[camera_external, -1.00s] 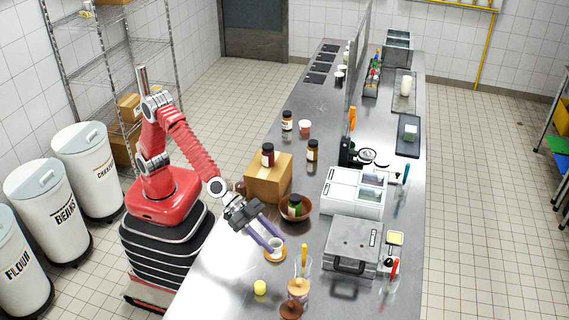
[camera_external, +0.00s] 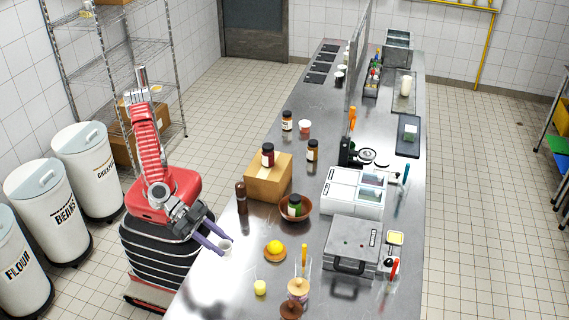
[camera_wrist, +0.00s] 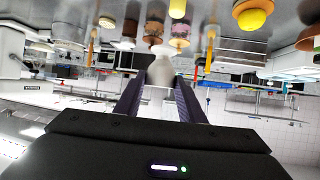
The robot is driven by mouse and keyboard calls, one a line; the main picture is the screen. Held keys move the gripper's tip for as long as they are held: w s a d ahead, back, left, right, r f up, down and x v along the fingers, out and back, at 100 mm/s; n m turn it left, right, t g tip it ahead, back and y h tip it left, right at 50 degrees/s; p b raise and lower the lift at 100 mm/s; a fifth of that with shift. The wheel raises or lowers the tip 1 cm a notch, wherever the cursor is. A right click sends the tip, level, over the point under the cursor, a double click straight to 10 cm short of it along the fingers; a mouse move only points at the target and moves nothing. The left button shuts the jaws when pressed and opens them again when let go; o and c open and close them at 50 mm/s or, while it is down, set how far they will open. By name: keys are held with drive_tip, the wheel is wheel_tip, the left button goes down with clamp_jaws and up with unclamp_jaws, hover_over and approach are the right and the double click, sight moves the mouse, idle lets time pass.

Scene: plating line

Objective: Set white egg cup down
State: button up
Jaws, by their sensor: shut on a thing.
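The white egg cup (camera_external: 226,247) is between the tips of my gripper (camera_external: 222,245), at the near left edge of the steel counter in the external view. My gripper is shut on it. In the wrist view the egg cup (camera_wrist: 161,72) shows pale between the two purple fingers (camera_wrist: 160,98). Whether its foot touches the counter or hangs just above it, I cannot tell.
An orange saucer (camera_external: 266,256) with a yellow-orange ball (camera_external: 275,246) stands right of the cup. A dark brown bottle (camera_external: 241,198), a wooden bowl (camera_external: 309,211) and a cardboard box (camera_external: 265,178) stand behind. A yellow cup (camera_external: 260,287) is in front. Bare counter (camera_external: 225,285) lies nearest the gripper.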

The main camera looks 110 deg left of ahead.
drive_tip(key=s+a+f+n+y, duration=0.3)
drive_tip(key=s+a+y, duration=0.1)
drive_tip(key=a, duration=0.3)
drive_tip(key=shift+s+a+f+n, duration=0.2)
drive_tip(key=shift+s+n, duration=0.2)
drive_tip(key=shift+s, duration=0.25)
drive_tip(key=s+a+f+n+y, duration=0.1)
drive_tip(key=a, duration=0.2)
drive_tip(key=s+a+f+n+y, duration=0.1)
drive_tip(key=a, duration=0.2)
drive_tip(key=s+a+f+n+g+y, duration=0.1)
drive_tip(key=a, duration=0.3)
drive_tip(key=shift+s+a+y, duration=0.1)
drive_tip(key=shift+s+y, duration=0.3)
drive_tip(key=shift+f, duration=0.15)
drive_tip(key=shift+f, duration=3.05)
drive_tip(key=shift+f, duration=0.1)
drive_tip(key=shift+f, duration=1.8)
drive_tip(key=shift+f, duration=0.1)
